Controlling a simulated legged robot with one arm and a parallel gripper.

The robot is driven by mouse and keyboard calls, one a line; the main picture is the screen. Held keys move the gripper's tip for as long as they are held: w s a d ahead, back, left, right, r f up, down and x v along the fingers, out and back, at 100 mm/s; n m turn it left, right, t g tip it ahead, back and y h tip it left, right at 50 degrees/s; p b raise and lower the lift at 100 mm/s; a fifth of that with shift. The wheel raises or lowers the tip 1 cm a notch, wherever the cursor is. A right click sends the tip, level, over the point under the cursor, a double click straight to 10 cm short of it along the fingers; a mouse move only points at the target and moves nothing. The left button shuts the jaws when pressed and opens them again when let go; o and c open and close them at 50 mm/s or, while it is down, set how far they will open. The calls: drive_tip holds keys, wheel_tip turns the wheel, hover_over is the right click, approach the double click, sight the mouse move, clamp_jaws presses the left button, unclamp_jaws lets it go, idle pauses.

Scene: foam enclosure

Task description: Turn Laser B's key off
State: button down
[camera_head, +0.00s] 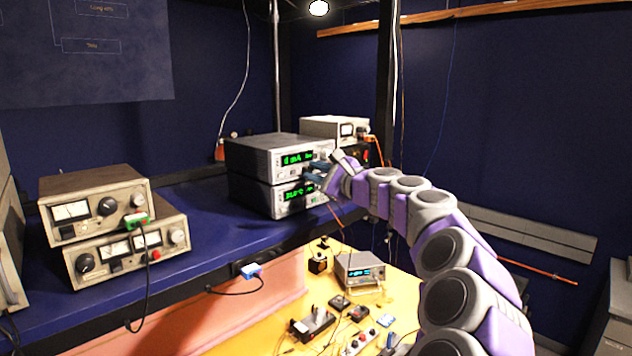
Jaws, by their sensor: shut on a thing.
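Two grey instrument boxes with green displays are stacked on the blue shelf, an upper one (268,160) and a lower one (262,198). My gripper (314,174) is at the right end of their front panels, near the seam between the two boxes. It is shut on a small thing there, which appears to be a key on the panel. The fingers hide the key, so its angle does not show. I cannot read which box is labelled Laser B.
Two older meter boxes (95,204) are stacked at the left of the blue shelf (200,205). A paler box (333,128) stands behind the display boxes. Below, a yellow table (290,325) holds a small instrument (360,268) and several small parts. A dark post (386,80) rises behind my arm.

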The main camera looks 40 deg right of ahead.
drive_tip(key=shift+w+f+n+b, duration=0.1)
drive_tip(key=shift+f+n+b, duration=0.15)
drive_tip(key=shift+n+b, duration=1.5)
drive_tip(key=shift+w+f+n+b, duration=0.1)
drive_tip(key=shift+f+n+b, duration=0.1)
drive_tip(key=shift+n+b, duration=1.5)
drive_tip(key=shift+n+p, duration=0.3)
drive_tip(key=shift+n, duration=0.35)
drive_tip(key=c, duration=1.2)
unclamp_jaws()
drive_tip(key=shift+s+r, duration=0.1)
drive_tip(key=shift+s, duration=0.05)
drive_tip(key=shift+o, duration=1.2)
drive_tip(key=shift+d, duration=0.1)
drive_tip(key=shift+r, duration=0.15)
drive_tip(key=shift+s, duration=0.1)
